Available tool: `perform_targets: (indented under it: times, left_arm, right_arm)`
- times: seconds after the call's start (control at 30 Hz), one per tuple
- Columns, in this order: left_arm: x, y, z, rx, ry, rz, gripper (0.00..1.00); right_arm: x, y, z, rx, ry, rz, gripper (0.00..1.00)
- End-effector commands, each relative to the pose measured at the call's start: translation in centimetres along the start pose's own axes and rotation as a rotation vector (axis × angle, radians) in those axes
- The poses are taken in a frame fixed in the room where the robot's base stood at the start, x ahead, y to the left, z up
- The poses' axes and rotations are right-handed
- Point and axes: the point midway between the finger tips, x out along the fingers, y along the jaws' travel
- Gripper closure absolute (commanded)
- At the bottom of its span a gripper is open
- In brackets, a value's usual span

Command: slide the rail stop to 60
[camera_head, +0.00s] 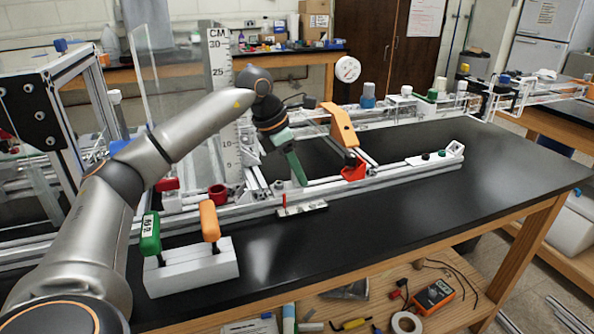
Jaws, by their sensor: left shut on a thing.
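My left gripper (275,127) reaches in from the left, above the front aluminium rail (395,174). It is shut on a long green piece (293,164) that slants down to the rail; its lower end is at or close to the rail. A red block (354,170) with a dark knob sits on the same rail, to the right and apart from the gripper. I cannot tell for sure which piece is the rail stop. Scale numbers along the rail are too small to read. My right gripper is not in view.
A white block (192,270) holds a green-handled and an orange-handled tool in front. An upright centimetre ruler (221,100) stands left of the gripper. An orange arm (342,124) rises behind the red block. The black bench top is clear at front right.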

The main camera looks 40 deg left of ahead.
Motion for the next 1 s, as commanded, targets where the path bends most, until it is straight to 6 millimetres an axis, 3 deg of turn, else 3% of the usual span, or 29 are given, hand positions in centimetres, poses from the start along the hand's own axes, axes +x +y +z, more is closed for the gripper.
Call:
perform_targets:
  times: [0.1,1.0]
  left_arm:
    - [-0.03,-0.01,0.01,0.0,0.0,0.0,1.0]
    - [-0.05,-0.01,0.01,0.0,-0.001,0.0,1.0]
  right_arm:
    - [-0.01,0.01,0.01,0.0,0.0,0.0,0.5]
    - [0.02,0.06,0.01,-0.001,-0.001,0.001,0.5]
